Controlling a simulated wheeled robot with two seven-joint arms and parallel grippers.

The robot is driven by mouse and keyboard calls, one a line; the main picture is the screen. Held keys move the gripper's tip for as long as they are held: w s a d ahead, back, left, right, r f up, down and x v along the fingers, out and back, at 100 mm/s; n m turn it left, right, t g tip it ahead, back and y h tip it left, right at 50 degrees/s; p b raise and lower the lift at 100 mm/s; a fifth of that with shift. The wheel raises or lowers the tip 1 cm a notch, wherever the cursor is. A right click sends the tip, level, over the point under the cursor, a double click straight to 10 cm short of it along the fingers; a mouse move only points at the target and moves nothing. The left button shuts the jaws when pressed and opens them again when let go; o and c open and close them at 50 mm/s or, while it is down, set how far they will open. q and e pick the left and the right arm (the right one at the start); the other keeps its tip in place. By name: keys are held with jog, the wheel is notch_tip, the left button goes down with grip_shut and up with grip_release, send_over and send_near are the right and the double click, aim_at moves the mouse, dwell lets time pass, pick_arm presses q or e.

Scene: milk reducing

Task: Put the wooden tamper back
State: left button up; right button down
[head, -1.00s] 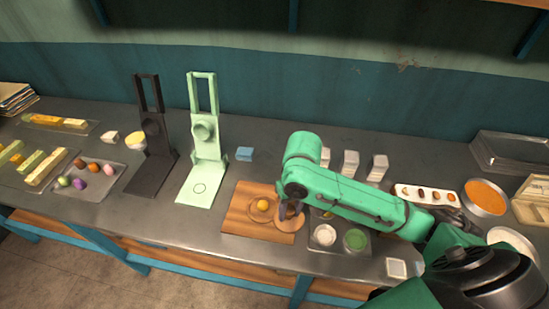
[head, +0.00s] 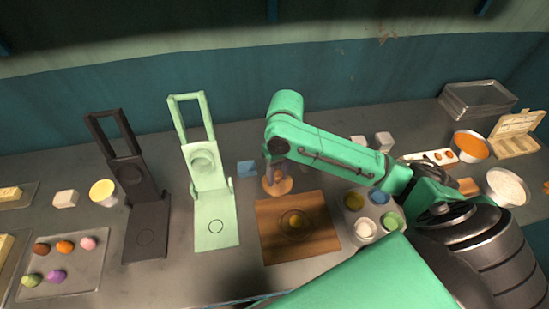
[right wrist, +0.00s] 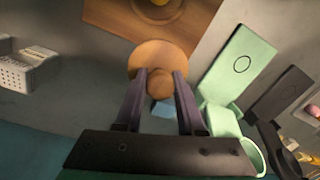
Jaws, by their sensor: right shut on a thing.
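The wooden tamper (head: 278,186) is a round light-wood disc with a knob. My right gripper (head: 274,171) is shut on its knob from above, at the back left corner of the wooden board (head: 270,250). I cannot tell whether the disc touches the counter. In the right wrist view, the fingers of my right gripper (right wrist: 158,98) sit on both sides of the tamper's knob (right wrist: 160,82), with the disc beyond. A yellow ball of dough (head: 296,222) lies on the board in a marked circle. My left gripper is not in view.
A mint-green press (head: 213,205) and a black press (head: 147,225) stand left of the board. A small blue block (head: 247,168) lies behind, just left of the tamper. A tray of coloured bowls (head: 366,229) is right of the board.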

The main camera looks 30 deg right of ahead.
jog(key=w+d+r+n+b, duration=0.1)
jog(key=w+d+r+n, duration=0.5)
jog(key=w+r, duration=0.4)
jog(key=shift+m, duration=0.3)
jog(key=f, duration=1.8)
jog(key=shift+w+d+f+p, duration=0.1)
jog(key=shift+d+f+p, duration=0.2)
jog(key=shift+p, duration=0.1)
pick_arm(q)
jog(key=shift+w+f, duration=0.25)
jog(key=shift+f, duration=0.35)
pick_arm(e)
jog(key=shift+d+f, duration=0.1)
jog(key=shift+f, duration=0.2)
jog(key=shift+f, duration=0.1)
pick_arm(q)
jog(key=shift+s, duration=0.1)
pick_arm(e)
jog(key=c, duration=0.5)
grip_release()
